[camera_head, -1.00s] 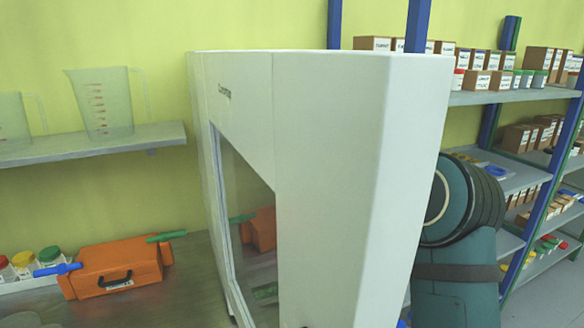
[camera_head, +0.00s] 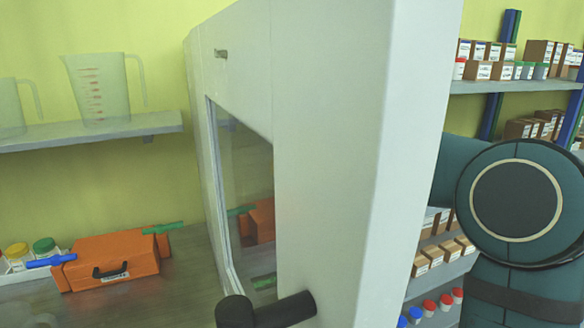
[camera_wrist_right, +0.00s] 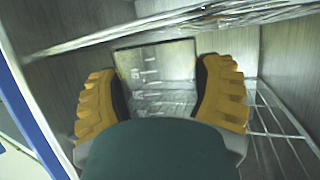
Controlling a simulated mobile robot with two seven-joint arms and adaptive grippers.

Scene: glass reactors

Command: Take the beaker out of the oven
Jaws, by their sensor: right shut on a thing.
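The white oven (camera_head: 330,150) fills the middle of the head view, with a dark glass window (camera_head: 245,190) in its left face. In the right wrist view, my right gripper (camera_wrist_right: 163,95) is inside a metal-walled chamber with wire racks. Its two yellow ribbed fingers stand apart, shut on a see-through thing between them, which looks like the beaker (camera_wrist_right: 160,98). Its outline is hard to make out against the metal. In the head view the oven hides my right gripper and the beaker. My left gripper is not in view.
Wire racks (camera_wrist_right: 285,130) lie above and beside the right gripper. In the head view, an orange toolbox (camera_head: 110,260) sits on the bench at left, below a shelf (camera_head: 90,135) with plastic jugs. Stocked shelves (camera_head: 515,86) stand behind my right arm.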

